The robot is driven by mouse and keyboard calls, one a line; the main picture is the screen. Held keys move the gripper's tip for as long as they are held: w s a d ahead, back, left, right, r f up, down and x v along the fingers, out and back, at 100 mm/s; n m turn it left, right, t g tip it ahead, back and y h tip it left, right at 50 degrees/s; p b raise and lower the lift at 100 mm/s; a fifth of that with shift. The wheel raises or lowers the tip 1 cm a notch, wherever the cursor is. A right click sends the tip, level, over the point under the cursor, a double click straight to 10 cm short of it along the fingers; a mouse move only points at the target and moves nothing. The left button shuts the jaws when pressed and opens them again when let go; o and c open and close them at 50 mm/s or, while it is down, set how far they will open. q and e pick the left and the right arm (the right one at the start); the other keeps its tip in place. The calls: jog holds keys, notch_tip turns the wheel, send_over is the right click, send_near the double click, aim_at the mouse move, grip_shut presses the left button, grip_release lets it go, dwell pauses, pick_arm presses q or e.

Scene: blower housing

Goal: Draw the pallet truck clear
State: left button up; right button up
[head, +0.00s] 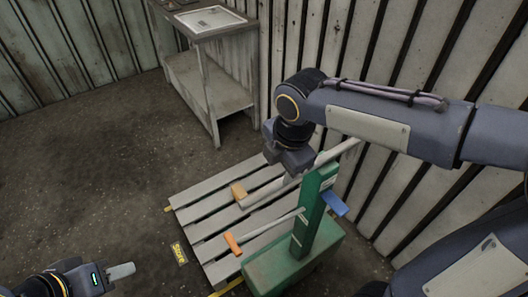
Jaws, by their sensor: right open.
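The pallet truck (311,222) is green, with an upright column on a boxy base, and stands at the near right end of a grey slatted pallet (217,219). A thin bar with an orange grip (232,243) reaches left from the column. A blue lever (333,203) sticks out on its right. A pale bar (263,190) with a tan end block (238,191) runs past the column's top. My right gripper (293,167) is open, just above this pale bar; whether they touch is unclear. My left gripper (119,271) is low at the left, away from the truck; its jaw opening is unclear.
A metal table (212,82) with a white sheet stands at the back. A corrugated wall (400,60) closes off the right side, close to the truck. A yellow sign (180,253) lies left of the pallet. The floor at left is clear.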

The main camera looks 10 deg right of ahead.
aim_at(275, 184)
jog(key=f, duration=0.2)
jog(key=w+f, duration=0.1)
jog(key=f, duration=0.4)
jog(key=shift+w+a+f+b, duration=0.15)
jog(key=shift+a+f+b, duration=0.1)
jog(key=shift+f+b, duration=0.1)
jog(key=shift+r, duration=0.1)
jog(key=shift+c, duration=0.2)
grip_shut()
